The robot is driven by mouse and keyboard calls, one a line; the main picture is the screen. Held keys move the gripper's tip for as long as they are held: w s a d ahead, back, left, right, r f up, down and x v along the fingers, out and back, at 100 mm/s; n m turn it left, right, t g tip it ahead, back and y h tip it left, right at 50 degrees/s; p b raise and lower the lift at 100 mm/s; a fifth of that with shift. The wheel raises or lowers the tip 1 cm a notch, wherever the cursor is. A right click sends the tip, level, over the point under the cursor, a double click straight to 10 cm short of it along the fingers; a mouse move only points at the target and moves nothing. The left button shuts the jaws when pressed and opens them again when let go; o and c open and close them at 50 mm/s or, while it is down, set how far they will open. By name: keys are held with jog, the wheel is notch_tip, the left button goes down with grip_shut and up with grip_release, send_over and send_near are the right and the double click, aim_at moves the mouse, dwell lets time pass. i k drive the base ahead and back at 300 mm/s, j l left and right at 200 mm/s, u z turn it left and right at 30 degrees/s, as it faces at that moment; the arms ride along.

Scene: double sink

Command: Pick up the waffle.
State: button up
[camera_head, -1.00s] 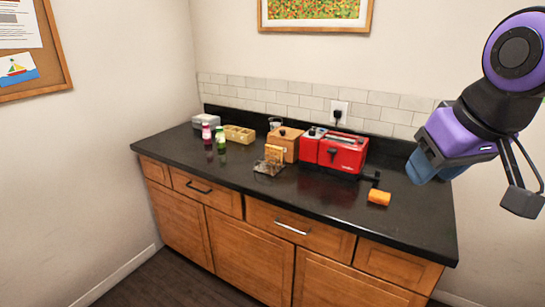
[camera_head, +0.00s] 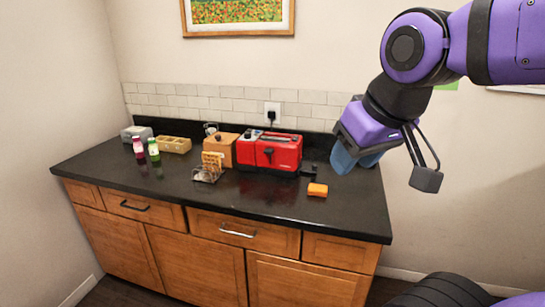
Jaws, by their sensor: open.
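A golden-brown, grid-patterned piece that looks like the waffle (camera_head: 212,162) stands upright in a small wire rack (camera_head: 208,175) on the dark counter, left of the red toaster. It is small in view, so I cannot tell how many pieces the rack holds. An orange block (camera_head: 317,189) lies near the counter's front edge at the right; I cannot tell what it is. My gripper (camera_head: 358,164), with blue-grey fingers, hangs at the counter's right end, well to the right of the rack. It is open and appears empty, touching nothing that I can see.
The red toaster (camera_head: 280,152) and a wooden box (camera_head: 222,150) stand behind the rack. Two small bottles (camera_head: 153,149), a yellow divided tray (camera_head: 174,144) and a grey box (camera_head: 135,132) are at the left. The front strip of the black counter (camera_head: 165,180) is mostly clear.

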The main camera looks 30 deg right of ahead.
aim_at(207, 157)
jog(key=i+j+z, duration=0.1)
jog(key=i+j, duration=0.55)
jog(key=i+j+z, duration=0.15)
jog(key=i+j, duration=0.15)
jog(key=j, duration=0.15)
jog(key=i+j, duration=0.3)
jog(key=i+j+z, duration=0.15)
jog(key=i+j, duration=0.15)
jog(key=j, duration=0.2)
jog(key=i+j+z, duration=0.1)
jog(key=i+j, duration=0.15)
jog(key=j, duration=0.2)
jog(key=i+j, duration=0.25)
jog(key=j, duration=0.2)
jog(key=z, duration=0.05)
